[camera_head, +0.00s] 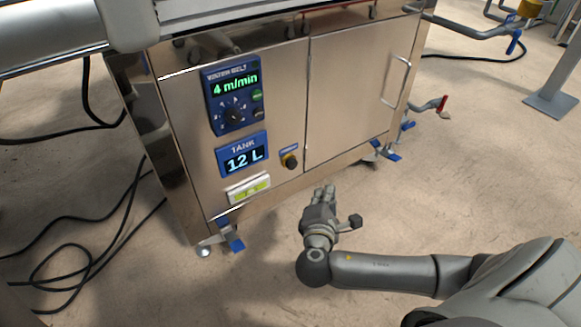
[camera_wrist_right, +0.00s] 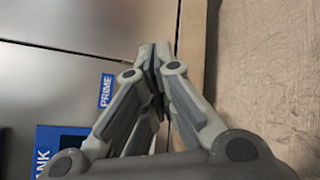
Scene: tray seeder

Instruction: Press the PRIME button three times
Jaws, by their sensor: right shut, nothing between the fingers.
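The blue PRIME label (camera_wrist_right: 106,90) shows in the right wrist view. In the head view, a small dark round button (camera_head: 291,162) on a yellow base sits under a small blue label, right of the TANK display (camera_head: 243,155). In the wrist view that button is hidden behind my fingers. My right gripper (camera_head: 325,191) is shut and empty, in front of the cabinet and below and right of the button, apart from it in the head view. Its closed fingertips (camera_wrist_right: 154,52) point toward the cabinet front. My left gripper is not in view.
The water belt panel (camera_head: 233,95) reads 4 m/min and the tank display reads 12 L. A green-yellow label (camera_head: 249,189) sits below. The steel cabinet door (camera_head: 352,85) has a handle. Feet with blue parts stand at the base. Black cables (camera_head: 75,262) lie on the left floor.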

